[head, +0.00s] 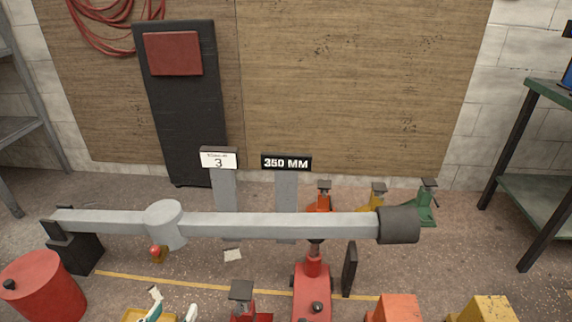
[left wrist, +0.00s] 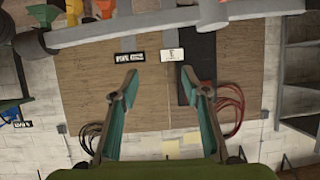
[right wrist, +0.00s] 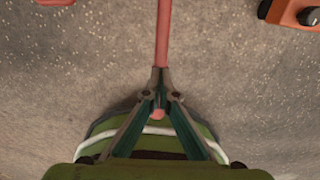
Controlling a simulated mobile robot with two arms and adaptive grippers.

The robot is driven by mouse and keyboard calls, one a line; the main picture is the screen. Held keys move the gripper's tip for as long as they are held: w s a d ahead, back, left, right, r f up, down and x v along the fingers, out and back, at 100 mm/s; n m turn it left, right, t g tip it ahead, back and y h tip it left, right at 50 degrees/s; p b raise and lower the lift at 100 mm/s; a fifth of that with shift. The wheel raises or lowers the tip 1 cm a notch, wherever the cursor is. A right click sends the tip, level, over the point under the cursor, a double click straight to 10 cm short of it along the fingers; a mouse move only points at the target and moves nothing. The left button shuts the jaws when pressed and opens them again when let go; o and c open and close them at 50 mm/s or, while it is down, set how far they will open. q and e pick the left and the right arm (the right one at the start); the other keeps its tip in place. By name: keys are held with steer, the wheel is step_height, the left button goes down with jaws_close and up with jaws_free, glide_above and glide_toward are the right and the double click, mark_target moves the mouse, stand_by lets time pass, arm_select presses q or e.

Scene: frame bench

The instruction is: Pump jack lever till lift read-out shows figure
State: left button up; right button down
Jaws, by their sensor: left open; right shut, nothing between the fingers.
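The red jack (head: 312,295) stands on the floor at the bottom centre of the head view, under the grey beam (head: 280,225). A black sign reading 350 MM (head: 286,162) stands behind the beam. A thin dark plate (head: 349,270) beside the jack is nearly edge-on, its face unreadable. In the right wrist view the pinkish-red lever (right wrist: 163,35) runs down to my right gripper (right wrist: 160,80). Its jaws are shut and its tips overlap the lever's end; contact is unclear. My left gripper (head: 172,308) is open and empty in the left wrist view (left wrist: 160,80).
A white card showing 3 (head: 218,158) stands left of the black sign. A red drum (head: 42,287) is at left. Orange (head: 398,307) and yellow (head: 487,308) blocks are at front right. Coloured stands (head: 427,203) are behind the beam. A green-topped bench (head: 545,90) is at right.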

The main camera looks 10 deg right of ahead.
steer(key=shift+s+r+p, duration=0.2)
steer(key=shift+r+p, duration=0.85)
steer(key=shift+r, duration=0.1)
arm_select(q)
steer(key=s+a+f+g+y+p, duration=0.1)
steer(key=s+a+f+g, duration=0.3)
steer(key=s, duration=0.4)
steer(key=s+a+f+g+y+p, duration=0.2)
steer(key=s+f+g, duration=0.3)
steer(key=s, duration=0.3)
arm_select(e)
step_height(320, 180, up, 3)
arm_select(q)
steer(key=s+p+x, duration=0.1)
steer(key=p+x, duration=0.1)
steer(key=x, duration=0.5)
steer(key=shift+d+f+g, duration=0.15)
steer(key=shift+d+g, duration=0.25)
steer(key=shift+d, duration=0.05)
arm_select(e)
steer(key=shift+r, duration=1.35)
steer(key=shift+w, duration=0.1)
